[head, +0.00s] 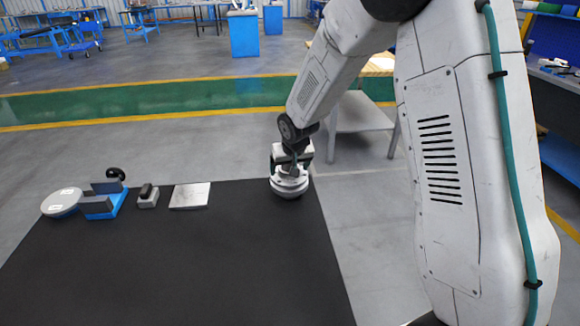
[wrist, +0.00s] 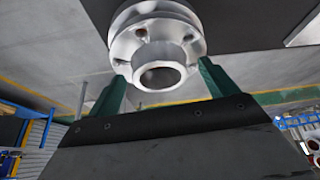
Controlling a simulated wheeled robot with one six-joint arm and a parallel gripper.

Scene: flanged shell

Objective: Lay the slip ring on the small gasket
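A pale metal flanged shell (head: 289,187) sits at the back right corner of the black table. Its round flange with bolt holes and its open hub (wrist: 160,75) fill the top middle of the wrist view. My gripper (head: 290,165) is right over the shell. Its green fingers (wrist: 162,82) stand wide apart on either side of the hub, with gaps to it; their tips reach the flange's edge. A black ring-shaped piece (head: 116,173) stands at the blue holder (head: 103,198) on the left. I cannot tell for sure which pieces are the slip ring and the small gasket.
A small grey block with a dark top (head: 148,197) and a flat metal plate (head: 190,196) lie right of the blue holder. The black table's (head: 190,265) front and middle are clear. A grey stand (head: 360,113) is behind.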

